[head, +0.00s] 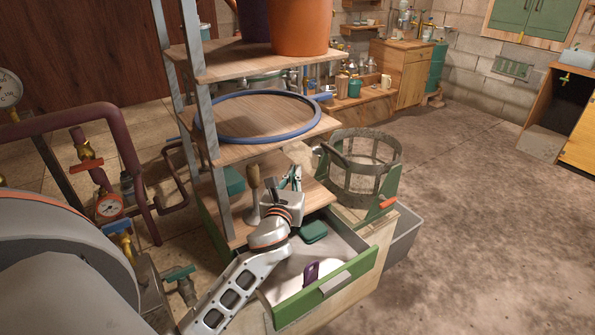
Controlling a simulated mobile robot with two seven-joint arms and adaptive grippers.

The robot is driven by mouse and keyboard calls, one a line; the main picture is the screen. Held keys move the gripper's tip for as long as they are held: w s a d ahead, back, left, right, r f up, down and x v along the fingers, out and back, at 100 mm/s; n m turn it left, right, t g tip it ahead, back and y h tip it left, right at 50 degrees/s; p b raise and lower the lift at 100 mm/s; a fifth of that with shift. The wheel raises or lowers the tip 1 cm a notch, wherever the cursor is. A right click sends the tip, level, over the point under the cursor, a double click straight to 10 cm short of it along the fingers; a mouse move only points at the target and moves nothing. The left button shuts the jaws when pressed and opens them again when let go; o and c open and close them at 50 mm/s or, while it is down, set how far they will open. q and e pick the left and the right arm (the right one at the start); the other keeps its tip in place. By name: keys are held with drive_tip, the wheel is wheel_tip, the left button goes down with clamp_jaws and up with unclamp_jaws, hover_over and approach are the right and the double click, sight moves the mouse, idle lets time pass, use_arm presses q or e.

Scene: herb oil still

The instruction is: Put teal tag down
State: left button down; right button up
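My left gripper (290,184) reaches in from the lower left, over the back of an open drawer at the lower shelf's edge. Its pale housing shows, but its fingers are small and hard to make out. Slim teal and grey shapes (296,174) show at its far end; I cannot tell whether they are a held tag or a tool behind. A flat dark teal piece (313,231) lies in or just above the drawer, right of the gripper; I cannot tell whether it is the teal tag. My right gripper is not in view.
The green-fronted drawer (328,291) stands open and holds a purple item (311,272). A wooden-handled tool (254,190) stands left of the gripper. A blue hoop (258,138) lies on the shelf above. A metal basket (362,180) is at right. The floor (480,220) further right is clear.

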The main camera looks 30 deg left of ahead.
use_arm(q)
drive_tip(key=w+a+f, duration=0.1)
drive_tip(key=w, duration=0.1)
drive_tip(key=w+f+b, duration=0.1)
drive_tip(key=w, duration=0.1)
drive_tip(key=w+a+f+b, duration=0.1)
drive_tip(key=w+f, duration=0.1)
drive_tip(key=shift+w+a, duration=0.25)
drive_tip(key=shift+a, duration=0.05)
drive_tip(key=shift+r, duration=0.2)
drive_tip(key=shift+f, duration=0.1)
drive_tip(key=c, duration=2.6)
unclamp_jaws()
drive_tip(key=o, duration=0.3)
